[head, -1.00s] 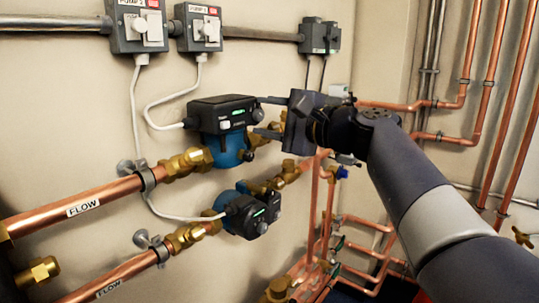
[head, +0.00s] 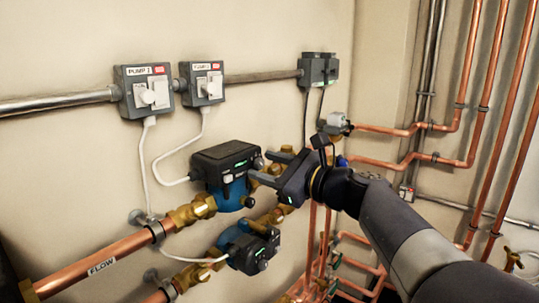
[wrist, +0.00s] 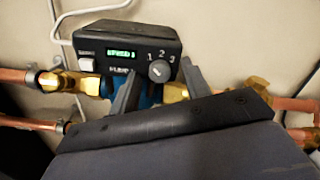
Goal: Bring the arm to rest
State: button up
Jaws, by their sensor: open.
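My gripper (head: 262,172) is open and empty in the head view, just right of the upper pump (head: 226,165). Its fingers point left towards that pump. In the wrist view my gripper (wrist: 158,85) has its two fingers apart, in front of the blue body of the upper pump. The black control head of the upper pump (wrist: 125,42) shows a green lit display and a dial marked 1, 2, 3. I cannot tell whether a fingertip touches the pump. My arm reaches in from the lower right.
A lower pump (head: 248,248) sits below my gripper. Two switch boxes (head: 145,90) (head: 203,83) with white cables are on the wall above. Copper pipes (head: 420,160) run at the right, and a pipe labelled FLOW (head: 100,265) at lower left.

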jog(key=m+p, duration=0.2)
jog(key=shift+r+m, duration=0.1)
jog(key=shift+m, duration=0.2)
jog(key=shift+s+d, duration=0.45)
jog(key=shift+d, duration=0.15)
